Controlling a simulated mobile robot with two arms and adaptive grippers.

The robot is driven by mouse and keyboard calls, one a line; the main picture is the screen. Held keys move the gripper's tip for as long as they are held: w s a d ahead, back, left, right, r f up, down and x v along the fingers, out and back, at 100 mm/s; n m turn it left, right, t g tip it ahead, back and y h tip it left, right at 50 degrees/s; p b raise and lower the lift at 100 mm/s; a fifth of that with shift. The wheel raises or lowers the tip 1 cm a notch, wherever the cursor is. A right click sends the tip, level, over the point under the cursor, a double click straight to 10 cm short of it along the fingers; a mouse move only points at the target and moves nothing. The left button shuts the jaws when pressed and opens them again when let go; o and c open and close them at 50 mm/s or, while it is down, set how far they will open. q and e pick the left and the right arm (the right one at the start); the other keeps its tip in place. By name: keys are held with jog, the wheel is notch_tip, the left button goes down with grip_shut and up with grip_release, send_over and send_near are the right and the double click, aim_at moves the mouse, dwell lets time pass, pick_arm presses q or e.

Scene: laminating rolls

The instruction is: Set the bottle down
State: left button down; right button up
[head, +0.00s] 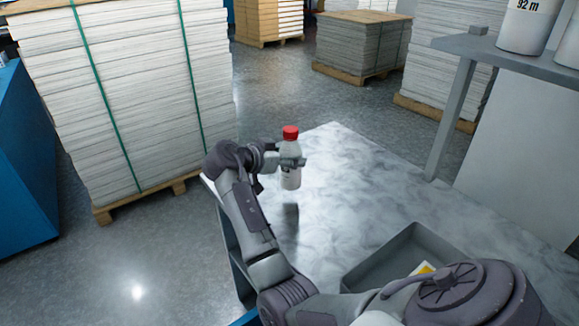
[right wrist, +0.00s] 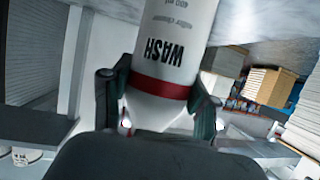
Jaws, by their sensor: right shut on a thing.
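A white bottle (head: 290,177) with a red cap stands upright between the fingers of my right gripper (head: 288,161), near the far left part of the marble-topped table (head: 345,185). The gripper is shut on the bottle just below its cap. A dark reflection shows on the table under the bottle, with a small gap between, so the bottle seems held a little above the top. In the right wrist view the bottle (right wrist: 172,50) shows upside-down "WASH" lettering and a red band, with a finger on each side. My left gripper is not in view.
A grey tray (head: 362,277) with a yellow and white item (head: 423,268) sits at the table's near right. A grey shelf (head: 500,53) with white rolls (head: 528,25) rises at right. Stacked sheets (head: 130,90) on a pallet stand left of the table. The table's middle is clear.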

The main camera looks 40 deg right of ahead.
aim_at(282, 170)
jog(key=shift+w+a+f, duration=0.1)
jog(key=shift+f, duration=0.35)
notch_tip(282, 170, down, 2)
jog(key=shift+f+p, duration=0.2)
jog(key=shift+p, duration=0.35)
jog(key=shift+f, duration=0.35)
jog(key=shift+f, duration=0.15)
jog(key=o, duration=1.6)
